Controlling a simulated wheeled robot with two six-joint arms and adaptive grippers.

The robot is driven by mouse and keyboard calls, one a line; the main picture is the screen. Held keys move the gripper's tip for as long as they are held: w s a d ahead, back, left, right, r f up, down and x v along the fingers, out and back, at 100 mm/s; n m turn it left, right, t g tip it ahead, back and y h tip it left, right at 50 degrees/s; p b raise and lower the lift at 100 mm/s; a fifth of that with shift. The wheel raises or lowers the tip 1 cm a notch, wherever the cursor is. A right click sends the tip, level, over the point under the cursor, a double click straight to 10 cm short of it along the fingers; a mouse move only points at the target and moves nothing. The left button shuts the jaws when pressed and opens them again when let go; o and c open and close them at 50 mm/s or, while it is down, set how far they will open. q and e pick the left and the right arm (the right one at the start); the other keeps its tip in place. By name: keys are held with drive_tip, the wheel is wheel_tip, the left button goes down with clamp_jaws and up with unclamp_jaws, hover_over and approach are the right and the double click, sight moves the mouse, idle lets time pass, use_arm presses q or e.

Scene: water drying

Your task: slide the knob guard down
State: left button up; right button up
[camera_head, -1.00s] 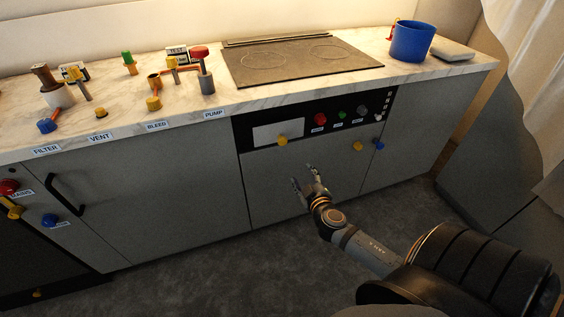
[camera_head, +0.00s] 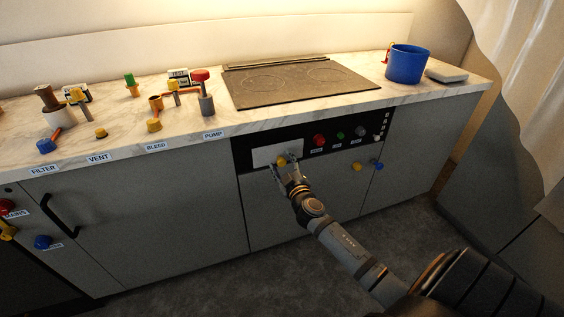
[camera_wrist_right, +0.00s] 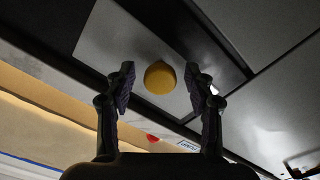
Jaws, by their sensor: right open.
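The knob guard is a pale flat plate (camera_head: 263,156) on the black control panel under the cooktop, with a round yellow knob (camera_head: 282,160) at its lower right part. In the right wrist view the guard plate (camera_wrist_right: 115,40) lies behind the yellow knob (camera_wrist_right: 159,78). My right gripper (camera_head: 282,165) is at the yellow knob in the head view. In the right wrist view its two open fingers (camera_wrist_right: 159,88) stand one on each side of the knob, with a gap visible on both sides. My left gripper is not in view.
To the right on the panel are a red knob (camera_head: 319,140), a green knob (camera_head: 340,135) and a grey knob (camera_head: 360,131). A blue pot (camera_head: 406,65) stands on the counter.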

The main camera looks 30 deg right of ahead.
drive_tip(key=shift+w, duration=0.15)
clamp_jaws()
idle(0.4)
